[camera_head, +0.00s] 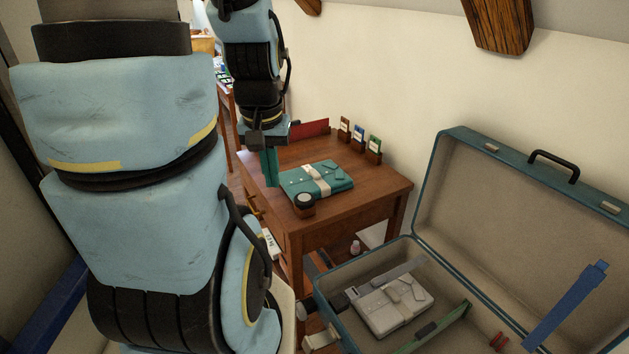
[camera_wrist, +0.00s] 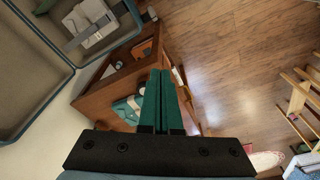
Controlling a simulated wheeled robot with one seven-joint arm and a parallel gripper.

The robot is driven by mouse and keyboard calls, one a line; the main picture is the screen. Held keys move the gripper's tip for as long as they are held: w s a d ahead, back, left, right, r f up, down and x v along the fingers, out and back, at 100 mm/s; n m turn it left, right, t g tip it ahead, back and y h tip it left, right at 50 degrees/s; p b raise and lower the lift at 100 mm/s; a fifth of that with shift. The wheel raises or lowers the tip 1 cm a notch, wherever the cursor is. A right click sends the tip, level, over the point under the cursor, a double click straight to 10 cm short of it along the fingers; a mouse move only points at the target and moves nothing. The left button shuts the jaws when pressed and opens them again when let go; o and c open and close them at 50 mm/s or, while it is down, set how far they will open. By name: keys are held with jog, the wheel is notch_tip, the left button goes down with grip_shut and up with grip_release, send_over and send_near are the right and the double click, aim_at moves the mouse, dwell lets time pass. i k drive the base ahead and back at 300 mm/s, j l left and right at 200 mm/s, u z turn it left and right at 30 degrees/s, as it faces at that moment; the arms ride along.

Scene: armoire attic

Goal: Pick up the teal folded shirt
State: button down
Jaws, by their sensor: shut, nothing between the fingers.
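The teal folded shirt (camera_head: 305,177) lies flat on the wooden desk, with a pale band across it. Part of it also shows in the wrist view (camera_wrist: 122,108), left of my fingers, which hide some of it. My gripper (camera_head: 271,183) has teal fingers pointing down at the left side of the desk, beside the shirt's left edge in the head view. In the wrist view my gripper (camera_wrist: 161,72) is shut and empty. I cannot tell how high its tips are above the desk top.
A small dark round container (camera_head: 304,203) stands at the shirt's near edge. Several small card holders (camera_head: 358,139) and a red panel (camera_head: 309,129) stand at the desk's back. An open suitcase (camera_head: 441,262) holding a white folded garment (camera_head: 392,306) lies right of the desk.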

aim_at(324, 179)
jog(key=i+j+u, duration=0.15)
jog(key=i+j, duration=0.2)
jog(key=i+j+z, duration=0.15)
jog(key=i+j, duration=0.5)
jog(key=i+j+z, duration=0.15)
jog(key=z, duration=0.25)
jog(key=i+j+z, duration=0.5)
jog(key=z, duration=0.25)
